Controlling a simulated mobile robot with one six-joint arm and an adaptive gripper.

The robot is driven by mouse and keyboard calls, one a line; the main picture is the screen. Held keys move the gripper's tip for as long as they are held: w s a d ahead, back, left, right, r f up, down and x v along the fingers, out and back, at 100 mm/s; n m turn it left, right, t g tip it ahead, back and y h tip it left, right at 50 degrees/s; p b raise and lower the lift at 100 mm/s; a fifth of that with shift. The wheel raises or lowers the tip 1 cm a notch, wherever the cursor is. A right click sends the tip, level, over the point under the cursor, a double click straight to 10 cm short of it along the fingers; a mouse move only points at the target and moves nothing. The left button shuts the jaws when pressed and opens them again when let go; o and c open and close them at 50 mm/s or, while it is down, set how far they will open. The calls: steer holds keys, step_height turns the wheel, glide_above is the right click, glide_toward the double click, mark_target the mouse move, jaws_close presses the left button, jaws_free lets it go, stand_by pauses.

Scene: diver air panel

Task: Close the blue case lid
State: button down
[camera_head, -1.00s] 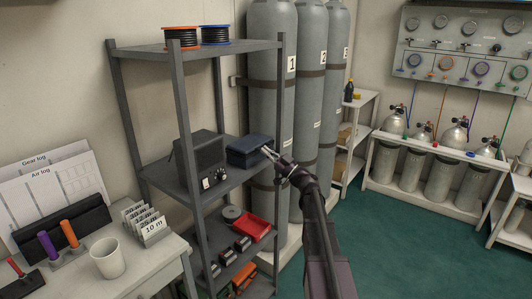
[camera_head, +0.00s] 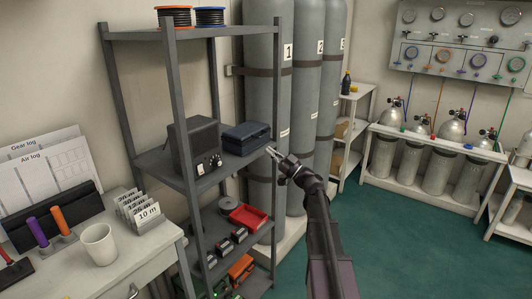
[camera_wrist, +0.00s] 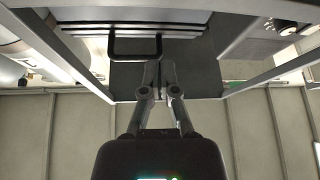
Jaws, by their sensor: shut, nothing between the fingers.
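The dark blue case (camera_head: 247,138) stands on the middle shelf of the grey rack, beside a dark radio-like box. Its lid looks down over the body in the head view; I cannot tell whether it is fully shut. My gripper (camera_head: 269,150) is just in front of the case's right front corner, near the shelf edge, and seems apart from it. Its fingers are together and empty. In the wrist view the fingertips (camera_wrist: 158,72) are close together near a dark loop handle (camera_wrist: 135,48) below a pale grey edge. The case's rear is hidden.
The dark box with knobs (camera_head: 197,148) stands left of the case. Rack posts (camera_head: 187,130) flank the shelf. Tall grey cylinders (camera_head: 266,100) stand behind and right. A red tray (camera_head: 248,217) is on the shelf below. Open floor (camera_head: 400,240) lies to the right.

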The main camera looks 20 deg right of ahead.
steer(key=shift+s+d+f+b, duration=0.35)
steer(key=shift+f+b, duration=0.15)
steer(key=shift+f, duration=0.1)
steer(key=shift+s+d+f+b, duration=0.25)
steer(key=shift+s+f+b, duration=0.15)
steer(key=shift+f+b, duration=0.15)
steer(key=shift+s+d+f+b, duration=0.35)
steer(key=shift+f+b, duration=0.1)
steer(key=shift+f, duration=0.15)
steer(key=shift+a, duration=0.1)
steer(key=s+a+f+m+g+h, duration=0.1)
steer(key=s+a+f+g, duration=0.4)
steer(key=a+f, duration=0.4)
steer(key=s+a+f+m+g+h, duration=0.1)
steer(key=s+a+f+g, duration=0.2)
steer(key=a+f+g, duration=0.6)
steer(key=s+a+f+m+g+h, duration=0.25)
steer(key=s+f+h, duration=0.2)
steer(key=s, duration=0.25)
steer(key=s+a+f+m+g+h, duration=0.1)
steer(key=s+f+m+h, duration=0.35)
steer(key=s, duration=0.25)
step_height(320, 180, up, 25)
steer(key=s+d+h+p, duration=0.1)
steer(key=s+h+p, duration=0.1)
steer(key=p, duration=2.3)
steer(key=shift+s+d+m+g+h, duration=0.2)
steer(key=shift+m+g+h, duration=0.2)
steer(key=shift+h, duration=0.2)
